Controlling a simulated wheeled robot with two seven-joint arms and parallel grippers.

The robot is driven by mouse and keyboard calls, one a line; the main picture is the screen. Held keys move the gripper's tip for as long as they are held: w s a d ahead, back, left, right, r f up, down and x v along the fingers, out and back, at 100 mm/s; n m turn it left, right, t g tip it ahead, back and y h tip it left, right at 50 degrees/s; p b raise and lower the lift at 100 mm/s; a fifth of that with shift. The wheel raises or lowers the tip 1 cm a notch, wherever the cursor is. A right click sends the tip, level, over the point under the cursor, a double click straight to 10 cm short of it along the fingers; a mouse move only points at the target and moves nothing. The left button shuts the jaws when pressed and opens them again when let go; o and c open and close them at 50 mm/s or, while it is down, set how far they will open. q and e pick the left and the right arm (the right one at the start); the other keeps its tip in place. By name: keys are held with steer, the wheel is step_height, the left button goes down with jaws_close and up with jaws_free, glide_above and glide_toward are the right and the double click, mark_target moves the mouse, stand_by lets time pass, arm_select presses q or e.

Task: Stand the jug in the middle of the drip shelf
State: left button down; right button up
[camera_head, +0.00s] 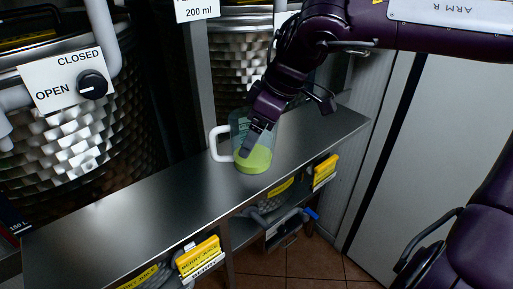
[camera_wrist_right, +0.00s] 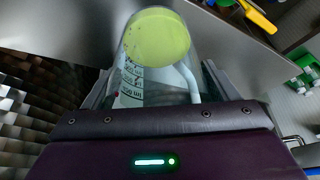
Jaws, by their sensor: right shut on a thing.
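The clear jug (camera_head: 238,130) has a green bottom part and a white handle that points left in the head view. It is over the right part of the metal drip shelf (camera_head: 130,210); I cannot tell whether its base touches the shelf. My right gripper (camera_head: 250,140) is shut on the jug and hides part of its side. In the right wrist view the jug (camera_wrist_right: 157,40) sits between the fingers of the right gripper (camera_wrist_right: 155,85), with its scale marks and green base showing. My left gripper is not in view.
A steel tank (camera_head: 70,130) with an OPEN/CLOSED dial (camera_head: 92,85) stands behind the shelf's left part. A second tank (camera_head: 240,65) and a post with a 200 ml label (camera_head: 197,9) are behind the jug. Yellow-labelled items (camera_head: 198,257) lie below. The shelf's middle is clear.

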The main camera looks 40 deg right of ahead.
step_height(320, 180, down, 4)
steer(key=shift+f+p, duration=0.25)
steer(key=shift+p, duration=0.25)
steer(key=shift+d+f, duration=0.1)
steer(key=shift+f, duration=0.25)
steer(key=shift+f, duration=0.1)
steer(key=o, duration=1.1)
steer(key=shift+o, duration=0.2)
steer(key=shift+r, duration=0.45)
steer(key=b+v, duration=0.2)
steer(key=v, duration=0.9)
steer(key=shift+r, duration=0.2)
